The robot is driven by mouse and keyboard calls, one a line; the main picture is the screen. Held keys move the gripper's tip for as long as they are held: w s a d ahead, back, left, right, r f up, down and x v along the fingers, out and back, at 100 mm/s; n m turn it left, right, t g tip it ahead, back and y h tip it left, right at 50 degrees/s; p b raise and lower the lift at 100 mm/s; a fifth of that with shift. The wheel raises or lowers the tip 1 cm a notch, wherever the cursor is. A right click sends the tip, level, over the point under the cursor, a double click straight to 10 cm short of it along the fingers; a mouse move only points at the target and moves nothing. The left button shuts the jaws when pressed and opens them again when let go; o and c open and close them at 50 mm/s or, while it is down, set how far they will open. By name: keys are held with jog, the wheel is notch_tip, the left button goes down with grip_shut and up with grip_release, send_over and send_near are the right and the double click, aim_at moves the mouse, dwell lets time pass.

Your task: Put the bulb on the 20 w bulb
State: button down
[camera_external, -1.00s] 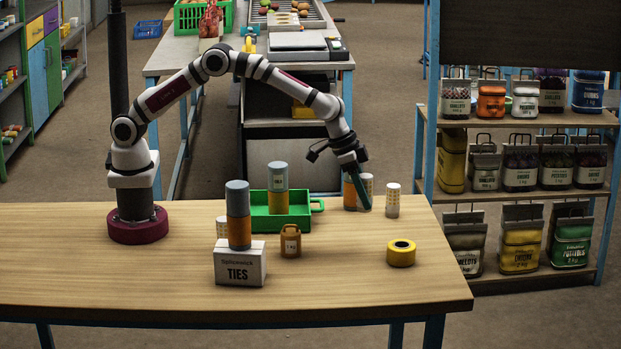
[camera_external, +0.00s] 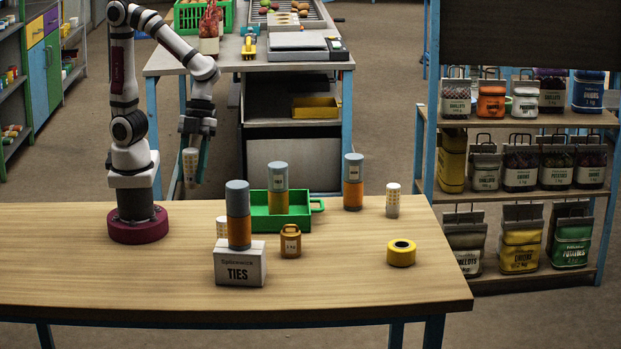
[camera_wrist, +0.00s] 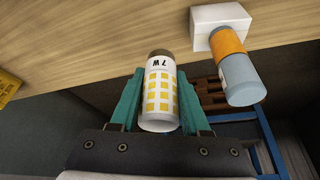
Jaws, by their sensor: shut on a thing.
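My gripper (camera_external: 195,160) is raised at the left, beyond the table's back edge, near my base. It is shut on a white cylindrical bulb (camera_external: 190,163) with yellow squares. In the wrist view the bulb (camera_wrist: 160,98) sits between the teal fingers (camera_wrist: 159,105) and is marked 7 W. A similar white bulb (camera_external: 392,201) stands upright at the right of the table. Another (camera_external: 221,226) is partly hidden behind the TIES box (camera_external: 240,265). I cannot read the wattage on either.
A grey-and-orange cylinder (camera_external: 238,215) stands on the TIES box. Another (camera_external: 278,188) is at the green tray (camera_external: 301,217), and a third (camera_external: 353,183) stands right of it. An orange-brown canister (camera_external: 290,241) and a yellow tape roll (camera_external: 401,253) are in front. The front right table is clear.

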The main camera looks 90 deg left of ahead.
jog(key=s+m, duration=0.1)
jog(key=s, duration=0.1)
send_over(220, 222)
jog(key=a, duration=0.1)
jog(key=shift+m+g, duration=0.3)
notch_tip(220, 222, down, 7)
jog(key=shift+a+r, duration=0.1)
jog(key=shift+r, duration=0.05)
jog(key=shift+w+a+f, duration=0.1)
jog(key=shift+w+f, duration=0.1)
jog(key=shift+f, duration=0.9)
jog(key=shift+w+a+f, duration=0.1)
jog(key=shift+w+f, duration=0.1)
jog(key=shift+f, duration=0.9)
jog(key=shift+f, duration=0.1)
jog(key=shift+c, duration=1.9)
grip_release()
